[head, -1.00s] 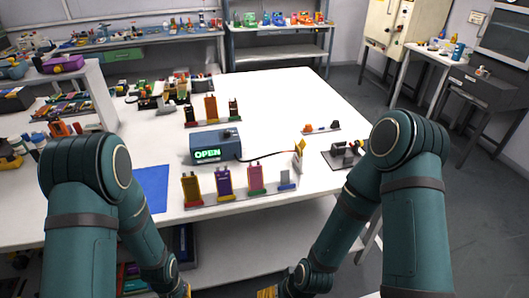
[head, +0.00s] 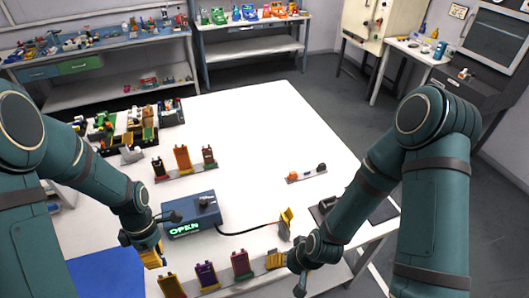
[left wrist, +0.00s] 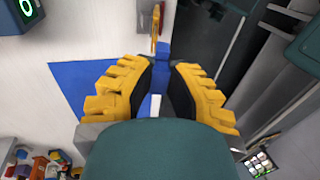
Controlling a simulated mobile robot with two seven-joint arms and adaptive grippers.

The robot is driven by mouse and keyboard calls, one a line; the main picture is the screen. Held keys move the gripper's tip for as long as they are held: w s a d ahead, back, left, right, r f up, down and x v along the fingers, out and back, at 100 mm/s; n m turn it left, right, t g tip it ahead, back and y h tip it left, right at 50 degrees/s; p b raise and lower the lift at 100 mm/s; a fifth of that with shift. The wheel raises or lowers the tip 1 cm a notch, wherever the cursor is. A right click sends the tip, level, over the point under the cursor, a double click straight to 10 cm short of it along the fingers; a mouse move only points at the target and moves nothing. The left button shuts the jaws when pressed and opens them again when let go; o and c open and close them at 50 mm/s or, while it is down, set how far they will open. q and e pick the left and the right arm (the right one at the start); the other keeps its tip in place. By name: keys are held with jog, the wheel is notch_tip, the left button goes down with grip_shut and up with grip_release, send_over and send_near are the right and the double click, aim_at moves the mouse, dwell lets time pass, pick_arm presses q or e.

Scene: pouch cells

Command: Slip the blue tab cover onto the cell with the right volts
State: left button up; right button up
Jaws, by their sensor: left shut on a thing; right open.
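My left gripper (head: 152,257) is above the front table edge, just behind and left of the front rack. In the left wrist view its yellow fingers (left wrist: 160,75) hold a small blue piece (left wrist: 163,50) that looks like the tab cover; its shape is mostly hidden. My right gripper (head: 276,260) is at the rack's right end, open, and hides the place there. The meter (head: 190,213) reads OPEN in green.
A black cable runs from the meter to a small yellow-topped stand (head: 285,222). A back rack holds an orange cell (head: 183,158) between two dark ones. A small strip (head: 306,175) carries orange and dark pieces. A blue mat (head: 105,272) lies front left.

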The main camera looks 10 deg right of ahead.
pick_arm(q)
jog(key=shift+w+a+r+n, duration=0.1)
jog(key=shift+w+r+n, duration=0.1)
jog(key=shift+r+n, duration=0.15)
jog(key=shift+b+x, duration=0.95)
jog(key=shift+x, duration=0.05)
jog(key=shift+w+f+b, duration=0.15)
jog(key=shift+f+b, duration=0.15)
jog(key=shift+f, duration=0.2)
jog(key=shift+r, duration=0.1)
pick_arm(e)
jog(key=shift+w+f, duration=0.15)
jog(key=shift+f, duration=0.8)
pick_arm(q)
jog(key=shift+w, duration=0.1)
pick_arm(e)
jog(key=shift+r, duration=0.15)
pick_arm(q)
jog(key=shift+b+x, duration=0.55)
jog(key=shift+x, duration=0.6)
pick_arm(e)
jog(key=shift+f, duration=0.75)
pick_arm(q)
jog(key=shift+b+x, duration=0.55)
jog(key=shift+x, duration=0.3)
pick_arm(e)
jog(key=shift+f, duration=0.55)
